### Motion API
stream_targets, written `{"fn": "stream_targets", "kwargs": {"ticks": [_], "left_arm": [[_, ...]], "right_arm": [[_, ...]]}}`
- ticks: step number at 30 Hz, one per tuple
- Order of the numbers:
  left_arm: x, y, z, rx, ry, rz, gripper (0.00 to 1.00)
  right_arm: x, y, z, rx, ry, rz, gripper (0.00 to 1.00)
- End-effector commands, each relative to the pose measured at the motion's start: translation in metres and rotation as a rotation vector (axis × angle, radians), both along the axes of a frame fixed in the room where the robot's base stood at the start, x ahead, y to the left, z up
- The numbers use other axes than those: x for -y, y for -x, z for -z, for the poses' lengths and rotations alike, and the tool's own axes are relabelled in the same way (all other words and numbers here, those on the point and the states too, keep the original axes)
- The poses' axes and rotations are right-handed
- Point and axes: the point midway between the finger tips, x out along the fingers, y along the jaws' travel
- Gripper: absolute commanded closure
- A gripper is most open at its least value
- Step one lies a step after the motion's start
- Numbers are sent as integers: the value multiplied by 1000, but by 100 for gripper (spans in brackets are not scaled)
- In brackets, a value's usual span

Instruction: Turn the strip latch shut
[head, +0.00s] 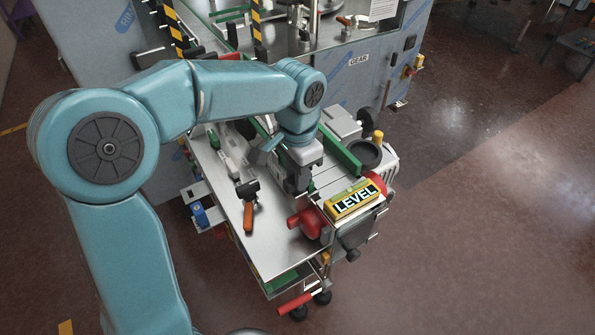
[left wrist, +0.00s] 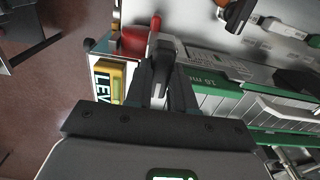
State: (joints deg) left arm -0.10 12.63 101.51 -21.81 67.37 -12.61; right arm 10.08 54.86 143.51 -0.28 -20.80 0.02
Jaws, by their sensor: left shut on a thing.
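My left gripper (head: 297,187) reaches down over the right part of the steel worktop in the head view. In the left wrist view its dark fingers (left wrist: 163,72) are shut on a small grey part, which I take for the strip latch (left wrist: 163,42). The fingers cover most of it, and its turned angle cannot be made out. A red rounded part (head: 311,224) with a stub pointing left is just in front of the gripper. The same red part lies beside the fingertips in the left wrist view (left wrist: 131,42). My right gripper is not in view.
A yellow-framed LEVEL sign (head: 354,200) stands right of the gripper. An orange-handled lever (head: 248,216) lies to its left on the worktop (head: 265,255). A green rail (head: 340,153) and a dark round cup (head: 365,155) are behind. Open floor lies right.

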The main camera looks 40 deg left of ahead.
Motion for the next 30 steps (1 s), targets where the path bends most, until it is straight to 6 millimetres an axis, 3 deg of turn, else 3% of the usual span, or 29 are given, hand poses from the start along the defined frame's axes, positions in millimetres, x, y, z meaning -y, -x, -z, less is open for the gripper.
{"fn": "stream_targets", "kwargs": {"ticks": [17, 18, 20, 30], "left_arm": [[1, 2, 3, -9, 1, 38, 100], [1, 2, 3, -9, 1, 38, 73], [1, 2, 3, -9, 1, 38, 54], [0, 0, -1, -2, 0, 34, 51]], "right_arm": [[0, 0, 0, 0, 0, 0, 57], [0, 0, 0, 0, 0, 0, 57], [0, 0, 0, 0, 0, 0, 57], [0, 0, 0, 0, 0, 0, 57]]}}
